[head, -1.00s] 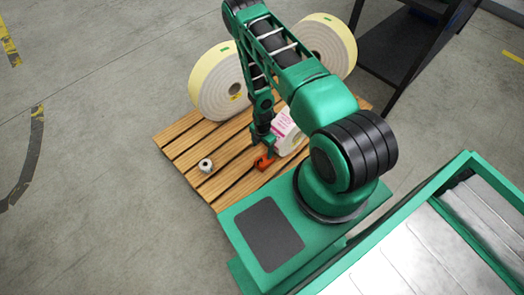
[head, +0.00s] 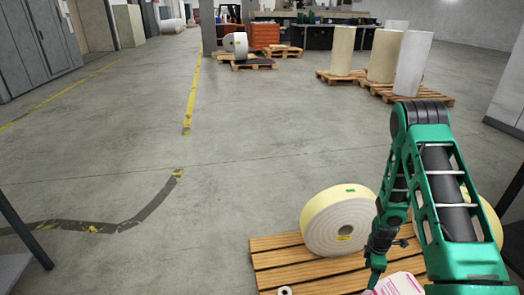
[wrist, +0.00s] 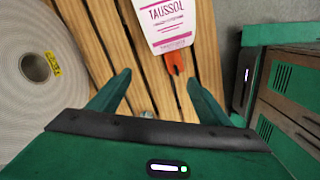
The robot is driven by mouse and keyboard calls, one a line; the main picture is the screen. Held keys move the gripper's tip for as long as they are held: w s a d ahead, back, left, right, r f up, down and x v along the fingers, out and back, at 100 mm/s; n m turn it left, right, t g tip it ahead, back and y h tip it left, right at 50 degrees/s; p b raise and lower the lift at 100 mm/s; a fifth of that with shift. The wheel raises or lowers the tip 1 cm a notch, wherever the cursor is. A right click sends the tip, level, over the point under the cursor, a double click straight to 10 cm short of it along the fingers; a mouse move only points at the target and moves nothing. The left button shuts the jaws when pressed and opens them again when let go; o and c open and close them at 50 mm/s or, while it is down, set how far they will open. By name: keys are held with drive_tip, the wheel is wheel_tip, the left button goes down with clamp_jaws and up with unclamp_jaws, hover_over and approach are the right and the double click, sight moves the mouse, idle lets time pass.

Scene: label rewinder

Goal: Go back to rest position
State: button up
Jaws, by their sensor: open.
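My green arm stands at the right of the head view, reaching down over a wooden pallet (head: 275,264). My gripper (wrist: 158,88) shows in the wrist view with its two green fingers spread wide and nothing between them. A small orange piece (wrist: 174,64) sits just below that roll, near the gap between the fingers. The fingertips are cut off in the head view.
A large cream roll (head: 338,222) stands on the pallet left of my arm; another is partly hidden behind the arm. A small white roll (head: 285,291) sits at the pallet's front. Open concrete floor (head: 130,150) lies left. Farther pallets hold tall rolls (head: 383,55).

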drive_tip(key=s+d+r+m, duration=0.1)
drive_tip(key=s+r+m, duration=0.15)
drive_tip(key=r, duration=0.75)
drive_tip(key=s+d+r+m, duration=0.15)
drive_tip(key=r+m, duration=0.25)
drive_tip(key=r, duration=0.6)
drive_tip(key=s+d+r+m, duration=0.1)
drive_tip(key=s+r+m, duration=0.2)
drive_tip(key=r, duration=0.6)
drive_tip(key=s+a+r+m, duration=0.2)
drive_tip(key=s+r+m, duration=0.4)
drive_tip(key=s, duration=0.5)
drive_tip(key=s+a+r+m+y, duration=0.1)
drive_tip(key=s+a+r+m, duration=0.2)
drive_tip(key=s+r+m, duration=0.3)
drive_tip(key=s+r, duration=0.5)
drive_tip(key=s, duration=0.1)
drive_tip(key=shift+s, duration=0.25)
